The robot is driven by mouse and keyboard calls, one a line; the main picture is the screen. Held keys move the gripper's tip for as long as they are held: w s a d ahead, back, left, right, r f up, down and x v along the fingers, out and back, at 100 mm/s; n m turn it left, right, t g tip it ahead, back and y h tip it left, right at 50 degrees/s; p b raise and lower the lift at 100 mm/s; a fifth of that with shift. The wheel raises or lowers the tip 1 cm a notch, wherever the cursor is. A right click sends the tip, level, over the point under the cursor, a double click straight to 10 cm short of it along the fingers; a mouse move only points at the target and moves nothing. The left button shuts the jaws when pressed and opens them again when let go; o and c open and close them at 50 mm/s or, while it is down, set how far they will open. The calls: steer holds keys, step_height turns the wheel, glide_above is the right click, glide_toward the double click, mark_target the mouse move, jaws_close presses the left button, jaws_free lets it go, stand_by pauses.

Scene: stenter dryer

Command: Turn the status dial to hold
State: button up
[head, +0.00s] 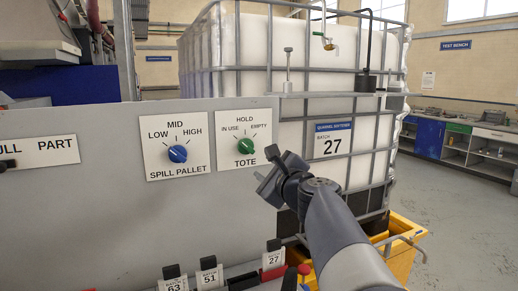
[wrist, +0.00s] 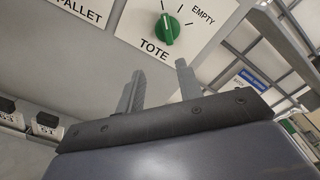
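The status dial (head: 246,147) is a green round knob on a white plate marked TOTE, with IN USE at left, HOLD at top and EMPTY at right. Its pale mark points to the upper left, toward IN USE. In the wrist view the green dial (wrist: 167,29) shows beyond the fingers, with EMPTY and TOTE readable and HOLD out of frame. My gripper (head: 266,170) is just right of and below the dial in the head view. In the wrist view my gripper (wrist: 158,72) has its two fingers apart, with nothing between them and not around the dial.
A blue SPILL PALLET dial (head: 178,154) sits on its own plate to the left. Numbered tags (head: 210,276) line the panel's lower edge. A caged white tank (head: 335,60) stands behind the panel at right, above a yellow pallet (head: 405,245).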

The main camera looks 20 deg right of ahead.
mark_target(249, 149)
steer(key=shift+t, duration=0.3)
steer(key=w, duration=0.3)
steer(key=w+r+p, duration=0.1)
steer(key=w, duration=0.3)
steer(key=w+p, duration=0.1)
steer(key=w, duration=0.3)
steer(key=shift+d+r, duration=0.25)
steer(key=shift+r, duration=0.05)
jaws_close()
